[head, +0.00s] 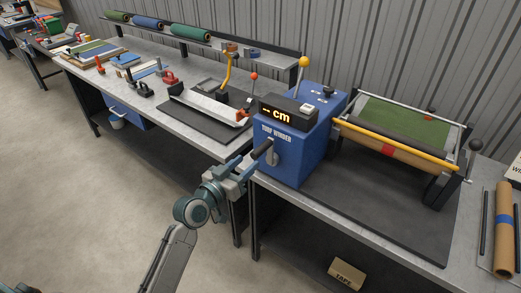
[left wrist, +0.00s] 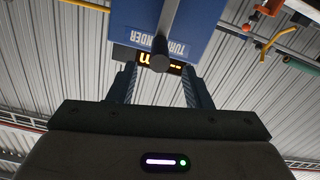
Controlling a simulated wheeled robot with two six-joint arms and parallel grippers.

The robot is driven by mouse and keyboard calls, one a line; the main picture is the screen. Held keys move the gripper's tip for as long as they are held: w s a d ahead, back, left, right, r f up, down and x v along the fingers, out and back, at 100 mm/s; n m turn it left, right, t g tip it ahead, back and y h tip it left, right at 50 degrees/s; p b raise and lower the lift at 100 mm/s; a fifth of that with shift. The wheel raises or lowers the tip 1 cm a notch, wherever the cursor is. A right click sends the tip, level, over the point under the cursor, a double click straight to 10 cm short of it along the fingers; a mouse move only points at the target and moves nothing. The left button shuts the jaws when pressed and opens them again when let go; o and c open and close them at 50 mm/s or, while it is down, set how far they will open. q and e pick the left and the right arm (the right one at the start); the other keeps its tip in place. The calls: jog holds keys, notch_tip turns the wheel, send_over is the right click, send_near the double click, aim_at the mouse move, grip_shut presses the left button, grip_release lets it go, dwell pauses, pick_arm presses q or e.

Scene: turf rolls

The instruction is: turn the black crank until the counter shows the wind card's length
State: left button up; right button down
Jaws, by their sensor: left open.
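The blue turf winder (head: 292,158) stands on the bench, with a black crank (head: 263,149) on its front face. Its counter (head: 276,114) reads "-- cm" in orange. My left gripper (head: 244,170) is open just in front of the crank handle. In the left wrist view, the black handle (left wrist: 160,52) lies between the lines of the two open fingers (left wrist: 160,85), with its end toward the camera; I cannot tell whether they touch. The counter (left wrist: 150,58) is partly hidden there. A white card (head: 515,170) with "WI" showing is cut off at the right edge. My right gripper is not in view.
A roller frame with green turf (head: 408,124) and a yellow bar (head: 400,144) stands right of the winder. A lever with a yellow knob (head: 305,61) rises behind the counter. A tan roll (head: 503,215) lies at the far right. Floor in front is clear.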

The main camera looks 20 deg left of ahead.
aim_at(259, 152)
pick_arm(q)
jog(key=p+x, duration=0.1)
jog(key=x, duration=0.5)
jog(key=shift+r, duration=0.1)
jog(key=shift+w+d+p, duration=0.2)
jog(key=shift+w+p, duration=0.15)
jog(key=shift+w, duration=0.2)
grip_shut()
